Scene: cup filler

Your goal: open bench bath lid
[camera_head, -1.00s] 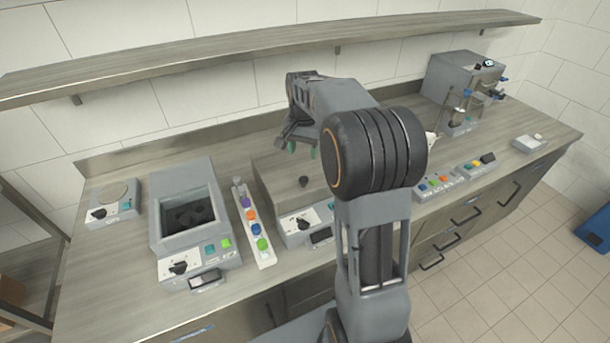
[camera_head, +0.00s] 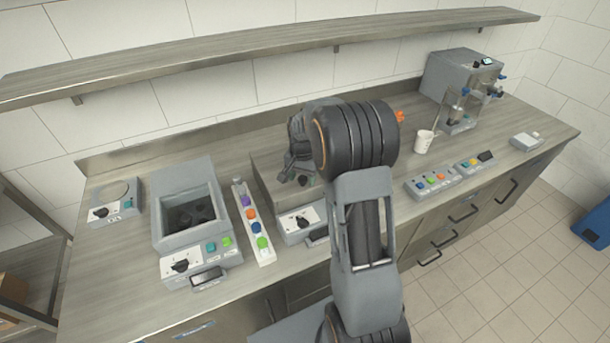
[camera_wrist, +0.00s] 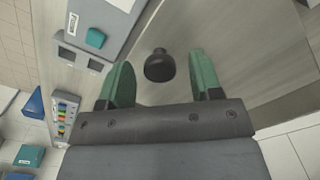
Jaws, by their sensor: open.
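The bench bath (camera_head: 299,222) is a grey box with a dial on its front panel, in the middle of the bench. Its flat lid (camera_head: 266,167) is closed and partly hidden by my arm. The lid's round black knob (camera_wrist: 159,67) shows in the wrist view. My gripper (camera_wrist: 161,64) is open over the lid, with its green fingers either side of the knob and a gap to each. In the head view my gripper (camera_head: 294,179) is low over the lid, largely hidden behind my wrist.
Left of the bath are a strip of coloured knobs (camera_head: 252,220), an open-topped bath (camera_head: 160,225) and a small scale-like unit (camera_head: 113,200). At right stand a white cup (camera_head: 423,142), a dispenser (camera_head: 455,80) and button boxes (camera_head: 432,182). A shelf (camera_head: 230,60) runs above.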

